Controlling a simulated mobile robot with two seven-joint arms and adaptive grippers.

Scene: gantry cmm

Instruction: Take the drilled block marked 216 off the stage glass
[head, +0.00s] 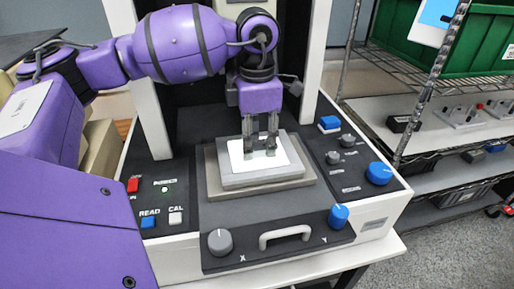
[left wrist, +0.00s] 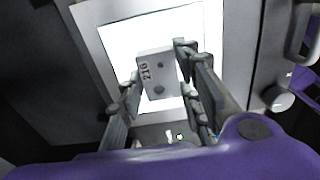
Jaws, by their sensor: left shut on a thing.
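The drilled block marked 216 (left wrist: 158,75) is pale grey with dark holes and shows in the left wrist view over the bright stage glass (left wrist: 120,42). My left gripper (left wrist: 160,84) is shut on the block, one finger on each side. In the head view my left gripper (head: 260,146) points down over the lit stage glass (head: 284,157), and its fingers hide most of the block. I cannot tell whether the block touches the glass. My right gripper is not in view.
The measuring machine has white uprights (head: 313,45) on both sides of my left arm. Its front holds a grey knob (head: 220,242), a blue knob (head: 338,216) and a handle (head: 284,237). A wire shelf with a green bin (head: 470,40) stands at the right.

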